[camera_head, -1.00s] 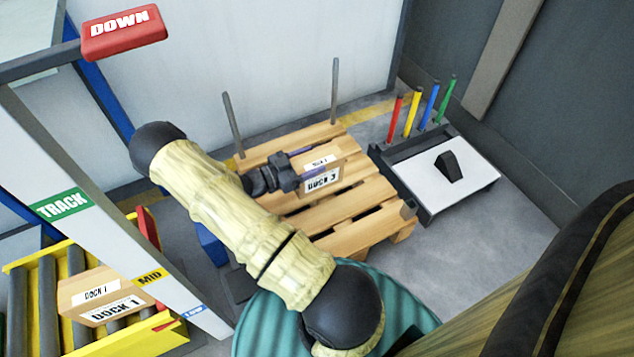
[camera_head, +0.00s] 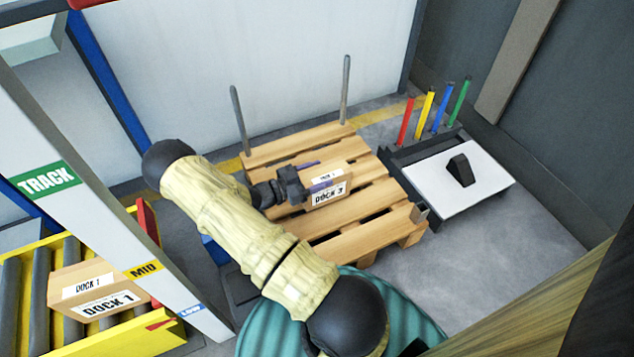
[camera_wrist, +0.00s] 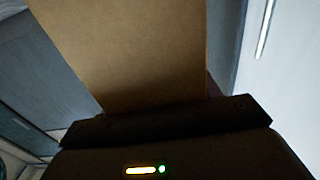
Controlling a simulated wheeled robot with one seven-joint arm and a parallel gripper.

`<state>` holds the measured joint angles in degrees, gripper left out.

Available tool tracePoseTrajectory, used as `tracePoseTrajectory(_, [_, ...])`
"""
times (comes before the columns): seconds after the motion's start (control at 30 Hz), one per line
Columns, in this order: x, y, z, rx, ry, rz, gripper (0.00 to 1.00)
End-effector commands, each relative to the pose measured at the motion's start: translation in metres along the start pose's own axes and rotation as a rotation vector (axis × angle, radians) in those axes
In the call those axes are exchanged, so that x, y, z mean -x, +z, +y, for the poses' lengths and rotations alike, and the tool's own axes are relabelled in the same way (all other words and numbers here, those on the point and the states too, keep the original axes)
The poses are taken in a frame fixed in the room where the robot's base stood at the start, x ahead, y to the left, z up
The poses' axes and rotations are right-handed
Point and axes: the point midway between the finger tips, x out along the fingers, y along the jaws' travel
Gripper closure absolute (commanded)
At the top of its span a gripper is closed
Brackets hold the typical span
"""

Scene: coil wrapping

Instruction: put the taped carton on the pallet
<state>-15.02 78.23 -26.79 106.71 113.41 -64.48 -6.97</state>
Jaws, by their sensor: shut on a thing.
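The carton (camera_head: 329,189) labelled "DOCK 3" is small and brown, with purple tape showing along its far side. My gripper (camera_head: 303,188) is shut on it from the left. The carton appears over the middle of the wooden pallet (camera_head: 352,243); I cannot tell whether it touches the slats. In the wrist view the carton (camera_wrist: 135,50) fills the upper middle, right in front of my gripper (camera_wrist: 165,118), and hides most of what lies beyond. The pallet has two upright grey posts at its far edge and a small metal bracket at its right corner.
A white-topped stand (camera_head: 440,190) and several coloured rods stand right of the pallet. A teal ribbed drum (camera_head: 400,315) is in front.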

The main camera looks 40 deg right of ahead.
Motion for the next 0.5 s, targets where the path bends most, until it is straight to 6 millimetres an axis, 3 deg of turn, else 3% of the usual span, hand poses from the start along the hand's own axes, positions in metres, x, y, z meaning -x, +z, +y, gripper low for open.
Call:
tracePoseTrajectory(0.1, [0.000,0.021,0.000,0.001,0.000,0.003,1.00])
tracePoseTrajectory(0.2, [0.000,0.029,0.000,0.001,0.000,0.004,1.00])
tracePoseTrajectory(0.5, [0.000,0.029,0.000,0.000,0.000,0.003,1.00])
